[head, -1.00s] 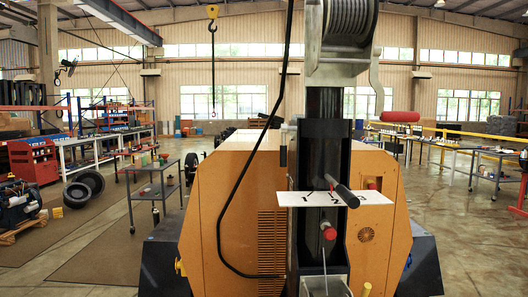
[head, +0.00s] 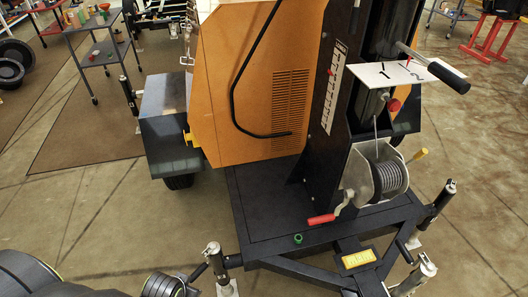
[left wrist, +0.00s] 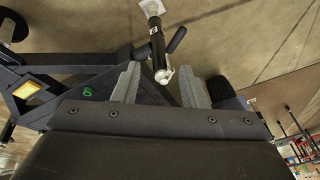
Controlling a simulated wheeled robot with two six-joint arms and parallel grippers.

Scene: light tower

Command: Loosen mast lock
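The dark mast (head: 345,60) stands upright on the trailer in the head view. A white plate (head: 385,76) marked 1 and 2 sits across it, with a black-gripped bar handle (head: 449,77) over the plate. A red knob (head: 394,104) shows just below the plate; I cannot tell which part is the mast lock. My left gripper (left wrist: 160,70) is open and empty in the left wrist view, its grey fingers apart, with a jack (left wrist: 158,50) beyond them. It is far from the plate and handle. My right gripper is not in view.
A winch (head: 390,178) with a red handle (head: 321,219) and yellow knob (head: 420,154) stands at the mast foot. Jacks (head: 213,255) stick up around the black trailer frame (head: 270,215). An orange housing (head: 250,90) is left of the mast. Floor at right is mostly clear.

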